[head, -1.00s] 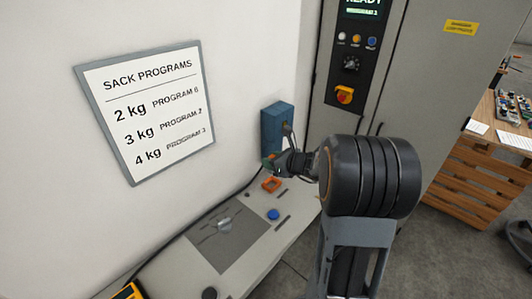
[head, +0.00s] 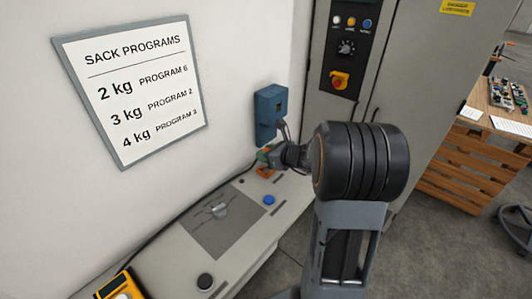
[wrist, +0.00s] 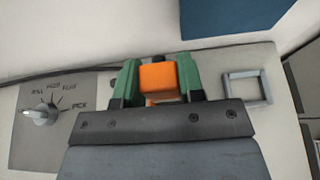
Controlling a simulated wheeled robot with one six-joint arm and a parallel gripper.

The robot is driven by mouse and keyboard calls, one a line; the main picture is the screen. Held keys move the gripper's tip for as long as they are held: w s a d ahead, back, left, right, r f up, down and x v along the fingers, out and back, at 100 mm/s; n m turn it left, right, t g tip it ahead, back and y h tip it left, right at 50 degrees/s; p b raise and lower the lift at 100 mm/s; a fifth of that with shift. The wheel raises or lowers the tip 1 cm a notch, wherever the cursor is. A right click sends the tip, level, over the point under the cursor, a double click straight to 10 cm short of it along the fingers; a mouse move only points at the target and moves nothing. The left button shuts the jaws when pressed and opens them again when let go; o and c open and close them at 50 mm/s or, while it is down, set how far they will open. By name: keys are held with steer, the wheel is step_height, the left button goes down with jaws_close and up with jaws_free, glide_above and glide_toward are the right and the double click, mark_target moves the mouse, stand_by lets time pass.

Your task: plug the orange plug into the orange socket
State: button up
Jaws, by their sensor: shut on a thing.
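My gripper (wrist: 158,82) has green fingers and is shut on the orange plug (wrist: 158,77), a block held between the fingertips in the wrist view. In the head view my gripper (head: 265,156) is over the console near the wall. The orange socket (head: 265,172) shows as a small orange patch just below the fingers, partly covered by them. In the wrist view a sliver of orange lies just under the plug, mostly hidden by the gripper. I cannot tell whether the plug touches the socket or sits in it.
A blue box (head: 269,112) is on the wall behind the gripper. An empty grey square frame (wrist: 247,88) is right of the plug. The console has a dial (wrist: 40,115), a blue button (head: 268,200) and a black knob (head: 205,281). A yellow device (head: 122,287) stands front left.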

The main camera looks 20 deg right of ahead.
steer(key=shift+f+b, duration=1.35)
steer(key=shift+f, duration=0.3)
steer(key=shift+f+b, duration=0.25)
steer(key=shift+b, duration=0.1)
steer(key=o, duration=1)
steer(key=shift+o, duration=0.2)
steer(key=v, duration=1.3)
steer(key=shift+s+d+r, duration=0.1)
steer(key=shift+s+d, duration=0.15)
steer(key=shift+s, duration=0.1)
